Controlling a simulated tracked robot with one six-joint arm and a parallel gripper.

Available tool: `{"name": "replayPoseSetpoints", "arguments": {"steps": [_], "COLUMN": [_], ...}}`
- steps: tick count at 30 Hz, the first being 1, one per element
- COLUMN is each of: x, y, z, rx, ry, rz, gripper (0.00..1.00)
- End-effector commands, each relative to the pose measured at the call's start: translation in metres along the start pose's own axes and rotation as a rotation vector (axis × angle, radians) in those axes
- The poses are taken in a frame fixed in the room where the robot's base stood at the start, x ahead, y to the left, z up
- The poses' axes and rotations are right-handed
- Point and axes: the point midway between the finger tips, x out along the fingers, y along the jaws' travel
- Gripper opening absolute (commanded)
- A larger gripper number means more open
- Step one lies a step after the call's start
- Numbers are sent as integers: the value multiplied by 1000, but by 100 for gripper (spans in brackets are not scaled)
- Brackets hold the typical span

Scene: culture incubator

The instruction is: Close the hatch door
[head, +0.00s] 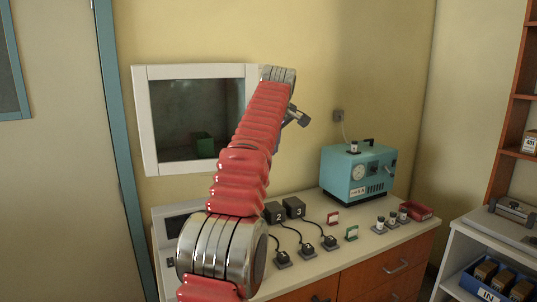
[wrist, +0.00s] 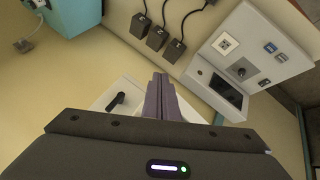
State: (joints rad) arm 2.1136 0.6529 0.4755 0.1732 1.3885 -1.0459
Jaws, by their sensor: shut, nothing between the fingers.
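The hatch (head: 140,120) is a white-framed square in the back wall, left in the head view. Its dark inside shows a green box low down; its right edge is partly behind my arm. In the wrist view a white panel with a dark handle (wrist: 116,102), apparently the hatch door (wrist: 128,88), lies just beyond my gripper. How far the door stands open I cannot tell, and its outline is mostly hidden. My gripper (wrist: 160,88) is shut and empty, its fingers together in front of the white panel. Contact with it cannot be judged. In the head view the fingertips are not clear.
Below the hatch is a counter with a console (wrist: 222,62), black numbered boxes (head: 293,207) with cables, small switches and cards. A teal device (head: 357,172) and a red tray (head: 415,210) stand at the right. A shelf unit with a blue crate (head: 480,286) is at lower right.

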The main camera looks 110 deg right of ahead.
Motion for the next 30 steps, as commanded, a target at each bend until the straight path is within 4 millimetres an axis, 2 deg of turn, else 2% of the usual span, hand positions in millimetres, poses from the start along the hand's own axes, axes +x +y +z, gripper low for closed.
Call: {"name": "replayPoseSetpoints", "arguments": {"steps": [7,16,20,23,26,30], "x": [-9,-9,-10,-11,-15,-24], "y": [4,4,-2,-17,-44,-100], "z": [2,2,-5,-23,-51,-102], "rx": [0,-1,-4,-14,-30,-60], "ry": [0,0,3,14,30,59], "rz": [0,0,-5,-18,-40,-85], "gripper": [0,0,0,0,0,0]}}
